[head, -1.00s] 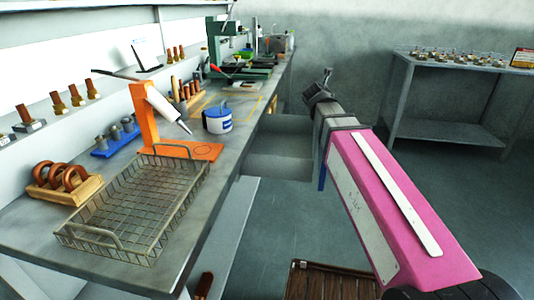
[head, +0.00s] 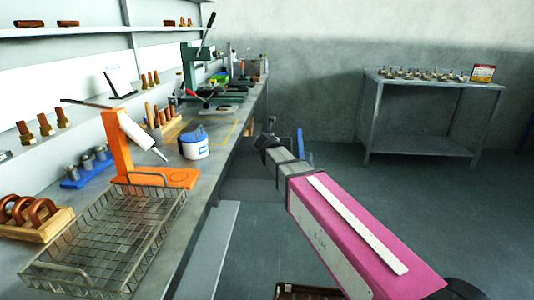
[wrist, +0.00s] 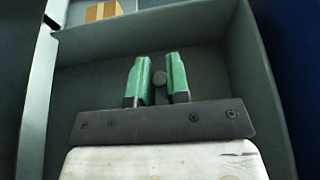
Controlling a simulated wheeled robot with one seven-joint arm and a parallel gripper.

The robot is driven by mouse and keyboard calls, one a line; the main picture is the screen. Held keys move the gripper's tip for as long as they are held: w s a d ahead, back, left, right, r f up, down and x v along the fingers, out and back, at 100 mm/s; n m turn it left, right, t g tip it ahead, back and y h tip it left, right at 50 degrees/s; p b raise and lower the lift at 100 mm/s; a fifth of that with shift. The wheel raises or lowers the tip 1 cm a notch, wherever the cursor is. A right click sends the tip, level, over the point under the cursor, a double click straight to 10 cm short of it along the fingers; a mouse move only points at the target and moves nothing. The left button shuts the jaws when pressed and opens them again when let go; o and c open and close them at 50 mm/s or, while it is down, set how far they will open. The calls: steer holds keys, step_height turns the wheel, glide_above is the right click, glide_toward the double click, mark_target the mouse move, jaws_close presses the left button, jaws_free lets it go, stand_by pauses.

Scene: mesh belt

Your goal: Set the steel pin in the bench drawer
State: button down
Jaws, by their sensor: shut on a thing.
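The steel pin (wrist: 159,77) is a small dark grey round end between the two green fingers of my gripper (wrist: 159,84) in the wrist view. The fingers are shut on it. Around them in that view are the grey walls and floor of the open bench drawer (wrist: 85,75). The drawer also shows in the head view (head: 245,190), partly hidden behind my arm. There my gripper (head: 267,141) is by the drawer at the bench's right side. The pin cannot be made out in the head view, and its height above the drawer floor is unclear.
A wire basket (head: 150,210), an orange stand (head: 120,150), a blue-and-white tub (head: 194,145) and a blue rack (head: 88,172) stand on the bench. A brown box (wrist: 102,11) lies beyond the drawer's divider. A grey table (head: 420,145) stands at the back right.

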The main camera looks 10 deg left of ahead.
steer(key=shift+w+a+f, duration=0.3)
steer(key=shift+f, duration=1.95)
steer(key=shift+f, duration=0.15)
steer(key=c, duration=1.1)
jaws_free()
steer(key=v, duration=1.2)
